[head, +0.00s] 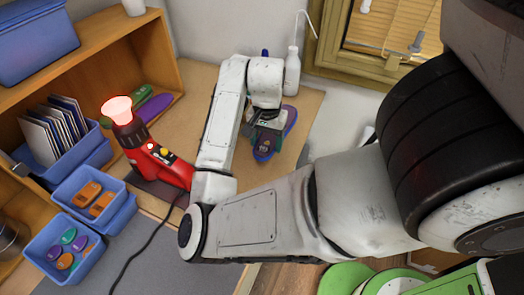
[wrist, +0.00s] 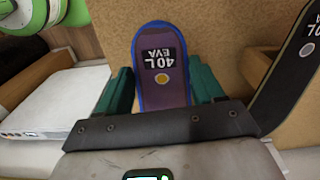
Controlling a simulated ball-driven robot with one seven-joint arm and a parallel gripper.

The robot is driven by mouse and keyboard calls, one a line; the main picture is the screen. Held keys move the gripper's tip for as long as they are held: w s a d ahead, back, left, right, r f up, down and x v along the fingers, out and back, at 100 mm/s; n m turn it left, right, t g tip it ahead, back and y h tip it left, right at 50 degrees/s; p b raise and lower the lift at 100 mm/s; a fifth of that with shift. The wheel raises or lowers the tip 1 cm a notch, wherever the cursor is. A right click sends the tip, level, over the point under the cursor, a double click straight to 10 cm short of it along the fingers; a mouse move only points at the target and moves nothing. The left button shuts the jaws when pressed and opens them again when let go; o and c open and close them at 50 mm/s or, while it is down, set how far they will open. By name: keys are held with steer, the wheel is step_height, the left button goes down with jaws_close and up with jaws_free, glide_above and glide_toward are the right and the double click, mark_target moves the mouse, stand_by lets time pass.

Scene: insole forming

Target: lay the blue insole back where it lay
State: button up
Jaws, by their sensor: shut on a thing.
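The blue insole (wrist: 163,65) shows in the wrist view between my green fingers. It has a blue rim, a purplish face, a yellowish dot and a label reading "40 L EVA". My gripper (wrist: 162,88) is shut on it. In the head view my gripper (head: 267,135) is over the brown bench top (head: 308,98), and the blue insole's end (head: 262,156) shows below it. Whether the insole touches the bench is unclear.
A purple insole (head: 291,118) lies just right of my gripper; a dark labelled insole (wrist: 298,62) shows at right in the wrist view. A white bottle (head: 292,72) stands behind. A red heat tool (head: 155,160) with glowing top and blue bins (head: 62,250) are left.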

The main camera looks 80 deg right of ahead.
mark_target(261, 143)
steer(key=shift+w+d+f, duration=0.2)
steer(key=shift+w+f, duration=0.25)
steer(key=shift+f, duration=0.05)
steer(key=f, duration=0.3)
steer(key=shift+w+p, duration=0.3)
steer(key=shift+w, duration=0.05)
steer(key=shift+d+f, duration=0.1)
steer(key=shift+f, duration=0.3)
steer(key=shift+f, duration=0.1)
steer(key=o, duration=1)
steer(key=shift+o, duration=0.2)
step_height(261, 143, up, 12)
steer(key=shift+r+p, duration=0.15)
steer(key=shift+p, duration=0.35)
